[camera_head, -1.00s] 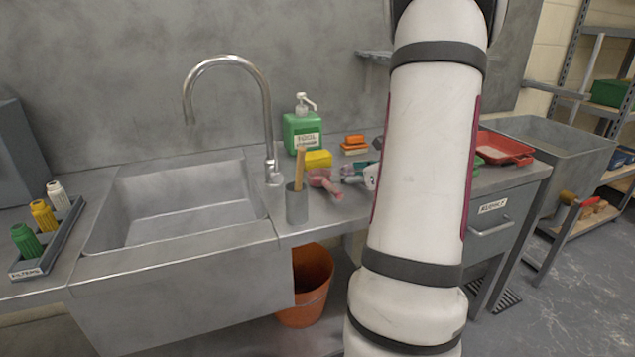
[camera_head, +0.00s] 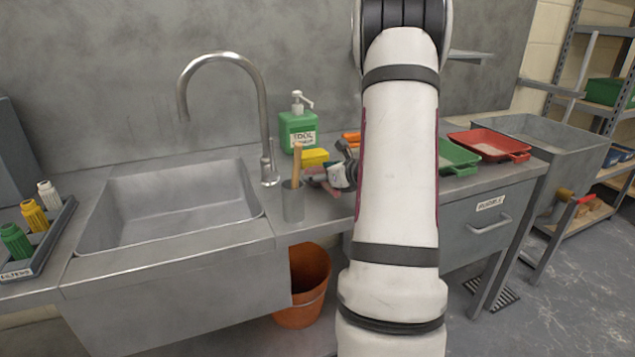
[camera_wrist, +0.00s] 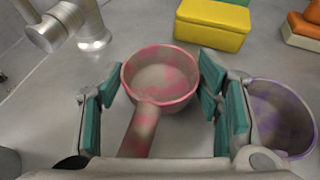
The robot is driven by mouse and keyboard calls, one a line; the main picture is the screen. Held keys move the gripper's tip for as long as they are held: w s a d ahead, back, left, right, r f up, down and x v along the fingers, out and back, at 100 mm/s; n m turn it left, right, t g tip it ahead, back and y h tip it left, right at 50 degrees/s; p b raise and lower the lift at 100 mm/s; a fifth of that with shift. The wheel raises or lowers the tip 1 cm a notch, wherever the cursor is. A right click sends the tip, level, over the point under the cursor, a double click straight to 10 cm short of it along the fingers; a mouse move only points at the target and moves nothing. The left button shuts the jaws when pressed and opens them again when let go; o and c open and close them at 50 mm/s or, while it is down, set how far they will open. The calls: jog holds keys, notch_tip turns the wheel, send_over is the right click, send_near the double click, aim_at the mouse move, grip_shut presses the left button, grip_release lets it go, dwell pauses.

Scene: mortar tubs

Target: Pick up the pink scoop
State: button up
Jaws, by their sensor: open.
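The pink scoop (camera_wrist: 160,80) lies on the grey counter in the wrist view, its round bowl ahead and its handle pointing back toward my gripper's palm. My gripper (camera_wrist: 161,82) is open, with one teal-padded finger on each side of the scoop. A gap shows between each fingertip and the bowl, so it is not gripped. In the head view my gripper (camera_head: 328,176) is low over the counter and hides most of the scoop; only a bit of pink shows under it.
A purple-stained scoop (camera_wrist: 280,115) sits close by my right finger. The faucet base (camera_wrist: 92,30) and a grey cup with a wooden handle (camera_head: 293,202) stand left. A green tray (camera_head: 457,158) is at right.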

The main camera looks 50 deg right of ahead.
jog(key=c, duration=0.9)
jog(key=shift+o, duration=0.2)
jog(key=shift+r, duration=0.2)
